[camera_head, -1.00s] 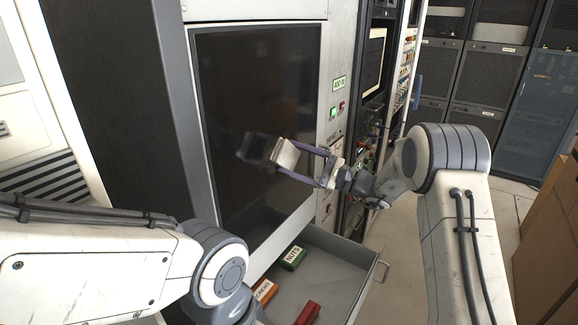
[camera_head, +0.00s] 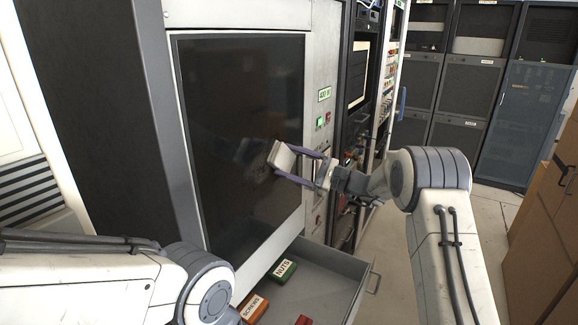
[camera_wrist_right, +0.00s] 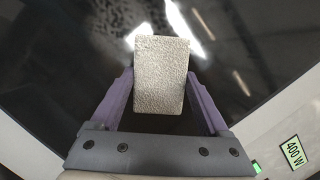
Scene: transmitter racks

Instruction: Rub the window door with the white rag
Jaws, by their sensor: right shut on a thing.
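The window door (camera_head: 235,130) is a tall dark glass panel in a grey frame on the cabinet; it also fills the back of the right wrist view (camera_wrist_right: 60,70). My right gripper (camera_head: 290,163) is shut on the white rag (camera_head: 281,157), which looks like a small pale block with a rough face. In the wrist view the rag (camera_wrist_right: 156,72) sits between the two purple fingers, in front of the glass. A faint reflection shows beside it. I cannot tell whether the rag touches the glass. My left arm is at lower left; its gripper is out of view.
An open grey drawer (camera_head: 325,292) below the door holds a green NUTS box (camera_head: 284,270), an orange SCREWS box (camera_head: 254,308) and a red item (camera_head: 303,320). Equipment racks stand behind right. Brown boxes (camera_head: 545,230) line the right edge.

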